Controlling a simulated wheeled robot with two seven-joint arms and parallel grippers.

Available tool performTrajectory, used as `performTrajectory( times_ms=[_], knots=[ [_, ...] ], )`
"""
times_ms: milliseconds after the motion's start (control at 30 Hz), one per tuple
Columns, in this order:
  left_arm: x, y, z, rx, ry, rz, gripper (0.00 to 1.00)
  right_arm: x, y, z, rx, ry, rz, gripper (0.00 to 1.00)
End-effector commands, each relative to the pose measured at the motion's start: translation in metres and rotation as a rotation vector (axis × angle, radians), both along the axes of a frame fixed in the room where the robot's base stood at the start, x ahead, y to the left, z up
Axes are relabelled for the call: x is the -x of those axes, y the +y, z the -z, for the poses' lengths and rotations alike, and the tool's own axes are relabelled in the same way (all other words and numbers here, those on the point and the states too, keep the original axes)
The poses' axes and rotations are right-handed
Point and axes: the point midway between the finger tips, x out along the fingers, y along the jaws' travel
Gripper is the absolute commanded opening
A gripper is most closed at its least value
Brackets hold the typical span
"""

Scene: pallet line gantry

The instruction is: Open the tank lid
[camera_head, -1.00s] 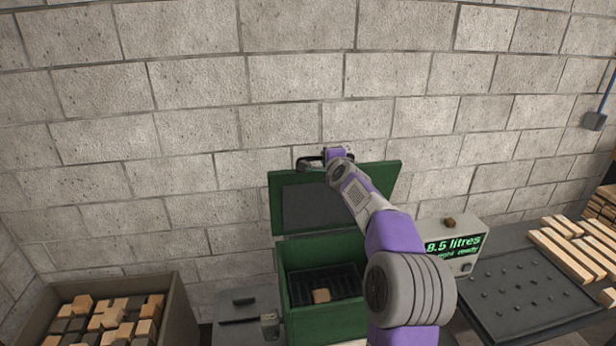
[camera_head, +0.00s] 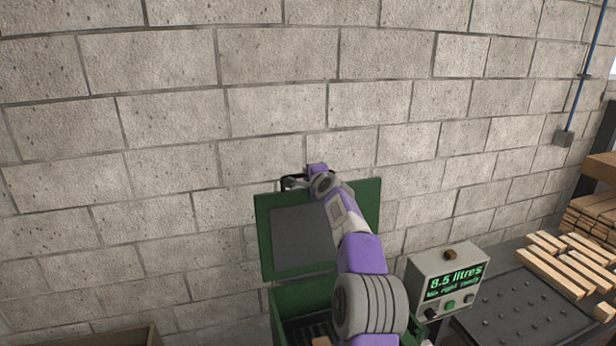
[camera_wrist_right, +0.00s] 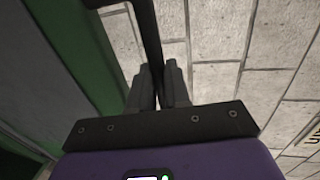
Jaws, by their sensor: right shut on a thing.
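The green tank (camera_head: 297,298) stands below centre in the head view, its lower part cut off by the frame. Its green lid (camera_head: 368,207), with a dark inner panel, stands raised, roughly upright, against the wall side. My right gripper (camera_head: 297,182) is at the lid's top edge. In the right wrist view the right gripper (camera_wrist_right: 157,80) is shut on the lid's black bar handle (camera_wrist_right: 148,30). The green lid also shows at the left of that view (camera_wrist_right: 75,45). My right arm hides part of the lid and tank. My left gripper is out of view.
A grey control box (camera_head: 445,275) reading 8.5 litres stands right of the tank, with a small brown block on top. A dark studded table (camera_head: 520,310) with wooden slats lies further right. The block wall (camera_head: 240,110) is close behind the lid.

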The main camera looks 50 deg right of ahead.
Motion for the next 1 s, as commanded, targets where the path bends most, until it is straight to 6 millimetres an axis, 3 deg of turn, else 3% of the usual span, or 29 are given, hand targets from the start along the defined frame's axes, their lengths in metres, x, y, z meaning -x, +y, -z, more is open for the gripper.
performTrajectory(
  times_ms=[133,167,300,667,1000],
  knots=[
    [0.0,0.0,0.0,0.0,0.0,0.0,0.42,0.0,0.001,0.001,-0.002,0.002,-0.003,0.0],
    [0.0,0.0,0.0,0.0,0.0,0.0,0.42,0.0,0.001,0.001,-0.002,0.002,-0.003,0.2],
    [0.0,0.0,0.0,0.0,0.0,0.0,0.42,0.0,0.001,0.0,-0.001,0.001,-0.002,0.39],
    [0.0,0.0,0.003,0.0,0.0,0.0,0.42,0.004,0.003,-0.001,0.0,-0.001,-0.001,0.39],
    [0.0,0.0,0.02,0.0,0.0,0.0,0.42,0.04,0.025,-0.01,0.0,-0.002,-0.001,0.39]
  ],
)
